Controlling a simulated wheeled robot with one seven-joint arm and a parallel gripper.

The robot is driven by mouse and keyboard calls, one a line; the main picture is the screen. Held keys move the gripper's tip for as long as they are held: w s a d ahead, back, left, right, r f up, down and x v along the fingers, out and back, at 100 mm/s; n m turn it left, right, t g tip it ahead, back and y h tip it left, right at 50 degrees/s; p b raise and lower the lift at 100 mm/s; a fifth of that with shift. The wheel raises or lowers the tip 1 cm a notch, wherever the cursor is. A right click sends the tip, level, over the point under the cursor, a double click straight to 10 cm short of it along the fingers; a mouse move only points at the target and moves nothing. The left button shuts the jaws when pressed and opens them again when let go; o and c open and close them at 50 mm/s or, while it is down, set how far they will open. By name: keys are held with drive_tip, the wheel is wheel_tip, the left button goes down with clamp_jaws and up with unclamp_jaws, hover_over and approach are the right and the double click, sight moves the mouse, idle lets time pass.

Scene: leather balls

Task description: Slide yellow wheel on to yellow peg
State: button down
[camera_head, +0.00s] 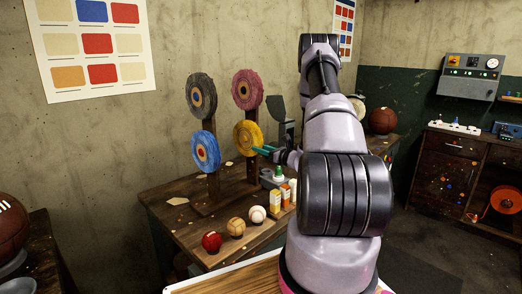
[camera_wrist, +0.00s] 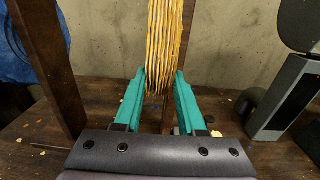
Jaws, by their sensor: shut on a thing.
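The yellow wheel (camera_head: 247,136) stands upright at the lower place on the right post of a wooden stand (camera_head: 252,172). It shows edge-on in the wrist view (camera_wrist: 163,45), close beside a wooden post. My gripper (camera_head: 264,150) is shut on its lower rim; in the wrist view the teal fingers (camera_wrist: 163,78) press on both faces. The yellow peg is hidden, and I cannot tell whether the wheel is around it. On the stand, a blue wheel (camera_head: 205,152) is lower left, a dark grey wheel (camera_head: 201,95) upper left and a pink wheel (camera_head: 247,89) upper right.
Red, tan and white balls (camera_head: 236,227) line the table's front. Small bottles (camera_head: 280,190) stand below my gripper. A grey device with a raised lid (camera_wrist: 283,95) stands close right in the wrist view. The wall is close behind the stand.

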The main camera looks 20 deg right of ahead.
drive_tip(key=shift+d, duration=0.25)
drive_tip(key=shift+c, duration=2.1)
unclamp_jaws()
drive_tip(key=shift+w, duration=0.1)
drive_tip(key=v, duration=1)
drive_tip(key=shift+s, duration=0.4)
